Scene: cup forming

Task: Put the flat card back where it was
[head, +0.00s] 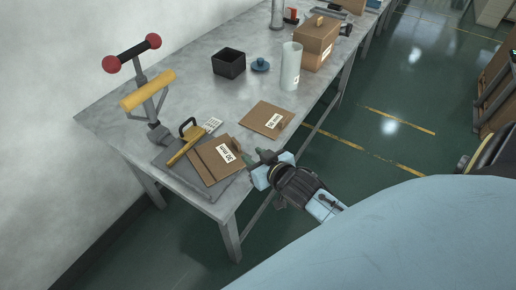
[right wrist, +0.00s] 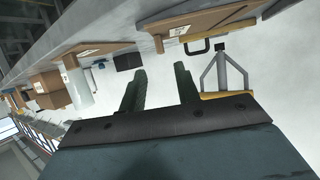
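One flat brown card (head: 207,160) with a white label lies on the grey base plate of the press at the table's near end. In the right wrist view this card (right wrist: 215,18) is just beyond my fingers. A second flat card (head: 262,113) with a label and a small tab lies on the bare table behind it. My right gripper (head: 256,159) is at the table's front edge, beside the near card's right edge. Its fingers (right wrist: 158,88) stand apart, with a small tab beyond their tips and nothing seen between them. My left gripper is out of view.
The press has a yellow bar (head: 148,90) and a lever with red knobs (head: 132,53). Farther back stand a black open box (head: 229,63), a blue lid (head: 260,65), a pale cylinder (head: 290,68) and a brown box (head: 316,42).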

